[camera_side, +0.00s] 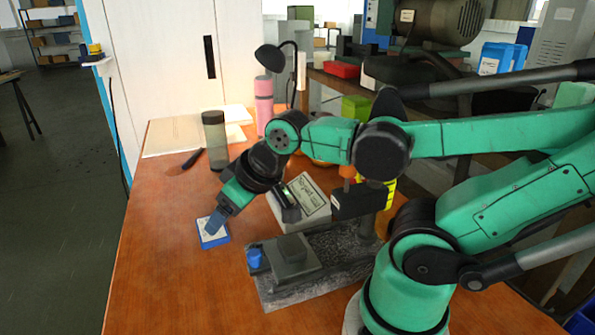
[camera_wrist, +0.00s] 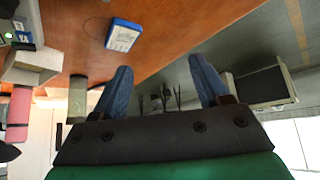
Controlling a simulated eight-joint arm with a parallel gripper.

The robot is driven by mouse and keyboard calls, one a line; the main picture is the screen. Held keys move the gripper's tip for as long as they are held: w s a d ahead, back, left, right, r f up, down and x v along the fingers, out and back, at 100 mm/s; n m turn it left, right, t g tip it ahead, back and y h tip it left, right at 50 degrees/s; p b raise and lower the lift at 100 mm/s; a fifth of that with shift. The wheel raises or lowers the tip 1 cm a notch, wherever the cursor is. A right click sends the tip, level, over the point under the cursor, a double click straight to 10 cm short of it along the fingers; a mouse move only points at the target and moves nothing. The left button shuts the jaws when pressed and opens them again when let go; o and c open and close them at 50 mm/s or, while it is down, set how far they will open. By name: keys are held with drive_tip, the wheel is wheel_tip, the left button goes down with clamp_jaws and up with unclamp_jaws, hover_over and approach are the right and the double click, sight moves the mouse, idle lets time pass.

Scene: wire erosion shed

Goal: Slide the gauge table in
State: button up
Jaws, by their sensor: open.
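The gauge table appears to be the grey sliding plate with a block on it (camera_side: 287,256), on a speckled grey base (camera_side: 340,275) in the side view. A blue knob (camera_side: 254,258) sits at its left end. The base's right end is partly hidden by my arm. My gripper (camera_side: 213,222) is left of and beyond the gauge table, pointing down at the bench. In the wrist view my gripper (camera_wrist: 160,66) has its two blue fingers wide apart with nothing between them. I cannot make out the gauge table in the wrist view.
A blue-and-white box (camera_side: 213,236) lies by my fingertips; it also shows in the wrist view (camera_wrist: 123,35). A labelled grey box (camera_side: 308,199) stands behind the gauge table. A dark bottle (camera_side: 215,140) and pink bottle (camera_side: 264,105) stand farther back. The bench's front left (camera_side: 170,280) is clear.

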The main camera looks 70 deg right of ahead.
sight(254, 252)
drive_tip(key=shift+c, duration=0.3)
drive_tip(key=f+g, duration=0.1)
drive_tip(key=g, duration=0.1)
drive_tip(key=s+d+f+g, duration=0.1)
drive_tip(key=g, duration=0.2)
drive_tip(key=shift+s+d+f, duration=0.1)
drive_tip(key=shift+d, duration=0.1)
drive_tip(key=shift+s+d+f+g, duration=0.25)
drive_tip(key=shift+s+f+g, duration=0.25)
drive_tip(key=shift+g, duration=0.6)
drive_tip(key=shift+f, duration=2.7)
clamp_jaws()
